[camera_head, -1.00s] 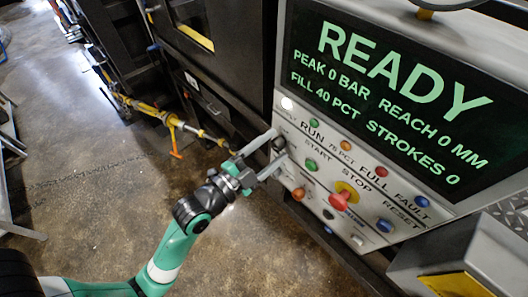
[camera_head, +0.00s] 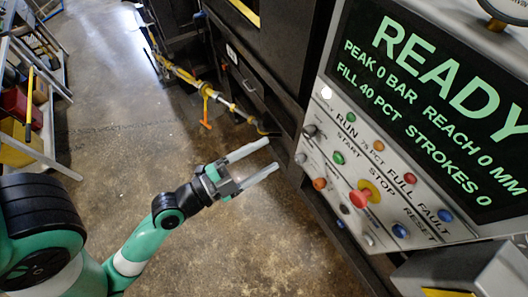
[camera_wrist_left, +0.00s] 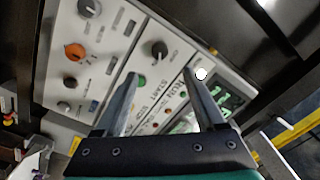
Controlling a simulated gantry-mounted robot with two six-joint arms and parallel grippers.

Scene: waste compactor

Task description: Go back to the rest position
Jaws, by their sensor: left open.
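My left gripper (camera_head: 272,160) is open and empty in the head view, to the left of the control panel (camera_head: 392,190) and apart from it. In the left wrist view, its two fingers (camera_wrist_left: 162,88) stand apart with the panel behind them and nothing between them. The panel carries a black selector knob (camera_head: 311,130), a green start button (camera_head: 338,157) and a red stop button (camera_head: 360,197) on a yellow base. Its screen (camera_head: 430,90) reads READY, peak 0 bar, fill 40 pct, strokes 0. My right gripper is not in view.
A dark machine body (camera_head: 262,75) stands behind the gripper. A yellow bar linkage with an orange handle (camera_head: 206,108) runs along it. A rack with red and yellow bins (camera_head: 20,115) stands at the left. The concrete floor (camera_head: 130,130) between is open.

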